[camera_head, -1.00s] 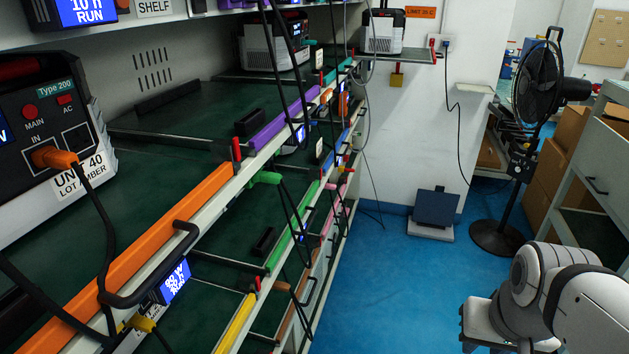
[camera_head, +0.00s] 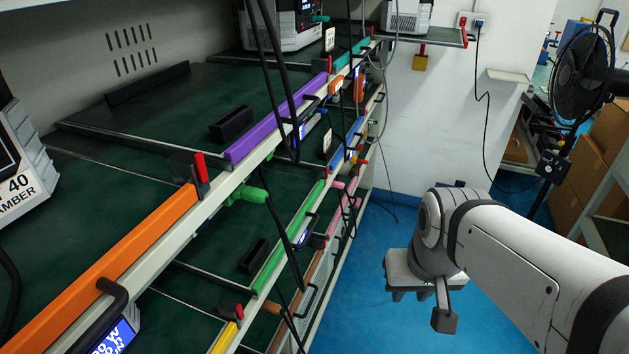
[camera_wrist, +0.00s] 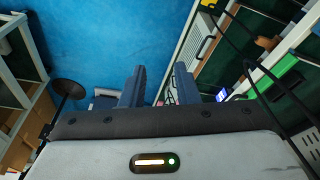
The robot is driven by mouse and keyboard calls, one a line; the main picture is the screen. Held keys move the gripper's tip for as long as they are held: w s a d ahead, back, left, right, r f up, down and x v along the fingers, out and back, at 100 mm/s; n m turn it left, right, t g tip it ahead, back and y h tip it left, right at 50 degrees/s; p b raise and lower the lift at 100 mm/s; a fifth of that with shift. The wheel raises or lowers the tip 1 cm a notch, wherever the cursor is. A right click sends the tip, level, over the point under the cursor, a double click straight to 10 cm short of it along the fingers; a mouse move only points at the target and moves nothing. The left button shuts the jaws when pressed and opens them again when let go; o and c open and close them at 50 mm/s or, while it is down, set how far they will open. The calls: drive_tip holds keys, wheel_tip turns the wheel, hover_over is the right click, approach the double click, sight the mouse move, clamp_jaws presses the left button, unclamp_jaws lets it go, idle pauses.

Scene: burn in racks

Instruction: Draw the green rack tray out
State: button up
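The green rack tray shows its green front strip (camera_head: 289,240) in the head view, on the level below the purple-fronted tray. A black handle stands on its front, and black cables hang across it. A green front edge also shows at the right of the wrist view (camera_wrist: 278,74). My gripper (camera_head: 411,295) is over the blue floor, to the right of the racks and apart from the tray. In the wrist view my gripper (camera_wrist: 159,88) has its two blue-grey fingers apart, with nothing between them.
Purple (camera_head: 278,120), orange (camera_head: 105,272) and pink (camera_head: 343,210) tray fronts are nearby. Loose black cables (camera_head: 277,80) hang before the racks. A black fan (camera_head: 582,80) and cardboard boxes (camera_head: 585,165) stand at the right. The blue floor (camera_head: 360,300) beside the racks is clear.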

drive_tip(key=w+a+f+g+y+b, duration=0.2)
drive_tip(key=w+a+f+y+b, duration=0.25)
drive_tip(key=a+f, duration=0.25)
drive_tip(key=m+t+y+b, duration=0.45)
drive_tip(key=y+b, duration=0.35)
drive_tip(key=y, duration=0.2)
approach(310, 231)
drive_tip(key=w+a+f, duration=0.1)
drive_tip(key=a+f, duration=0.1)
drive_tip(key=a, duration=0.1)
drive_tip(key=shift+n, duration=0.25)
drive_tip(key=x, duration=0.6)
drive_tip(key=shift+w+a+r, duration=0.2)
drive_tip(key=shift+w+a, duration=0.05)
drive_tip(key=shift+a, duration=0.1)
clamp_jaws()
